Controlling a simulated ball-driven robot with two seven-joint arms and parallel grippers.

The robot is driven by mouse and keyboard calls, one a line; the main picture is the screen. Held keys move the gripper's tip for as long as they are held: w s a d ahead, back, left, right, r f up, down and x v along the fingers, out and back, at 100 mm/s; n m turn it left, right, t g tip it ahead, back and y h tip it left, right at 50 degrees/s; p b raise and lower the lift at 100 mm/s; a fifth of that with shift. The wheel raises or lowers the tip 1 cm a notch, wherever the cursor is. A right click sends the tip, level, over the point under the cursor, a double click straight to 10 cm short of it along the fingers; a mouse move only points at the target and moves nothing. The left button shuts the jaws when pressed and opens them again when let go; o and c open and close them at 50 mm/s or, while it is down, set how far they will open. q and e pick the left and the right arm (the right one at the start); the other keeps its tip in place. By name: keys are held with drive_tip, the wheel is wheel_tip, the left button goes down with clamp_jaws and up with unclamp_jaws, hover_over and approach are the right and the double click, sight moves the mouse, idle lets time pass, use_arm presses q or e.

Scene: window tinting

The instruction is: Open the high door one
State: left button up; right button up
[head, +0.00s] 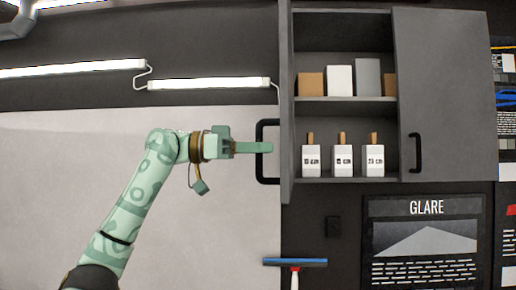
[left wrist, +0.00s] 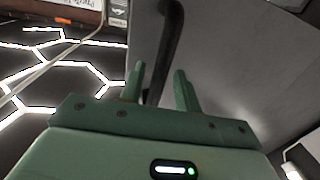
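A grey wall cabinet has a left door (head: 287,100) standing open, seen nearly edge-on in the head view. Its black bar handle (head: 261,178) points left. The handle also shows in the left wrist view (left wrist: 172,30), against the door's grey face (left wrist: 225,75). My left gripper (head: 265,147) is at this handle. In the left wrist view its two green fingers (left wrist: 160,85) are apart, with the bar between them and gaps visible. The right door (head: 450,95) is closed and has its own black handle (head: 415,153). My right gripper is out of view.
Boxes (head: 340,80) stand on the upper shelf, and white bottles (head: 343,160) with brown tops stand on the lower one. Below are a blue squeegee (head: 295,262) and a GLARE poster (head: 425,240). A pale panel (head: 60,190) lies behind my arm.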

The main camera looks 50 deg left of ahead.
use_arm(q)
drive_tip(key=b+v, duration=0.2)
drive_tip(key=v, duration=1.4)
drive_tip(key=shift+a+b, duration=0.15)
drive_tip(key=shift+b, duration=0.2)
drive_tip(key=shift+s, duration=0.1)
